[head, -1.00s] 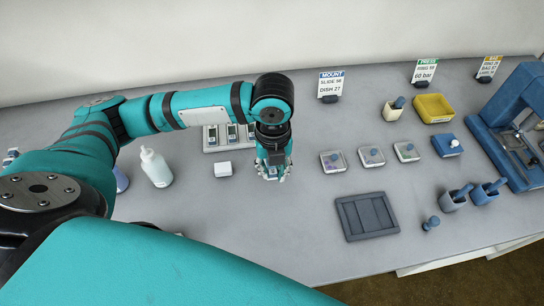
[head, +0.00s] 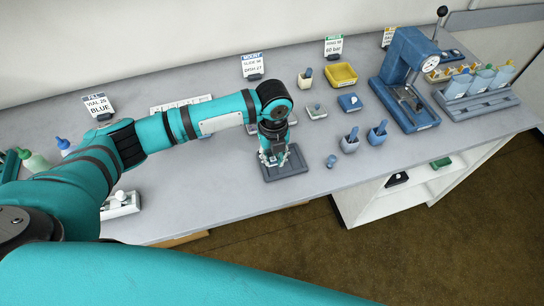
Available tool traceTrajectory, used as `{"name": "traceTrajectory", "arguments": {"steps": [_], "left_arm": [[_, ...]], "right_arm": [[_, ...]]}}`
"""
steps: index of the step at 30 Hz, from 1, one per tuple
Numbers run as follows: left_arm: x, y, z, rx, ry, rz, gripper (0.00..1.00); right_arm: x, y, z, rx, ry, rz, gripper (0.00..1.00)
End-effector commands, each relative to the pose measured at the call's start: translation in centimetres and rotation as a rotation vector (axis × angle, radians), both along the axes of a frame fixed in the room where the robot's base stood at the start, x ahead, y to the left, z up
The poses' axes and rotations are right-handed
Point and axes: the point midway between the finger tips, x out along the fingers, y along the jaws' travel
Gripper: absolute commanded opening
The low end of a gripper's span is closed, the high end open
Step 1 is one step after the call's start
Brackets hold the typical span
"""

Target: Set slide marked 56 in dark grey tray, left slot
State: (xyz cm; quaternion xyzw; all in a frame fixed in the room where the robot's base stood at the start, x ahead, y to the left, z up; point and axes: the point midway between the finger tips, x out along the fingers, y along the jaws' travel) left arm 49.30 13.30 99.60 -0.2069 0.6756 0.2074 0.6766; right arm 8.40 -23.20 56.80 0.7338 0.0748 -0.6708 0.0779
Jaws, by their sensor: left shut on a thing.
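The dark grey tray (head: 296,166) lies flat on the bench near its front edge, partly hidden by my gripper. My left gripper (head: 273,160) points down over the tray's left part. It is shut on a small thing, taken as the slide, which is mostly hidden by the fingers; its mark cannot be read. Whether it touches the tray cannot be told. The white slide rack (head: 180,103) shows behind my left arm, mostly covered. My right gripper is not in view.
A pale knobbed dish (head: 316,111), yellow tray (head: 341,75) and blue press (head: 403,78) stand farther back. The bench's front edge is close to the tray.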

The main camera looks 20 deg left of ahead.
Motion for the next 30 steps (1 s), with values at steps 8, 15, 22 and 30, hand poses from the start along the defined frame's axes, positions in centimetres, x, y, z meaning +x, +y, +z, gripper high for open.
{"name": "traceTrajectory", "arguments": {"steps": [8, 15, 22, 30], "left_arm": [[0.0, 0.0, -2.3, 0.0, 0.0, 0.0, 0.03], [-0.1, 0.0, -4.1, -0.001, 0.001, 0.001, 0.03], [-0.1, 0.0, -5.2, -0.001, 0.001, 0.0, 0.03], [0.0, 0.0, -5.2, -0.001, 0.001, 0.0, 0.03]], "right_arm": [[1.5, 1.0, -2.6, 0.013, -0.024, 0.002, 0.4], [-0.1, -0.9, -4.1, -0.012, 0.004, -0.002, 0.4], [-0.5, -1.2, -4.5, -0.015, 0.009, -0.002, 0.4], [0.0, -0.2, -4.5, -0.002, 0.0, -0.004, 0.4]]}}
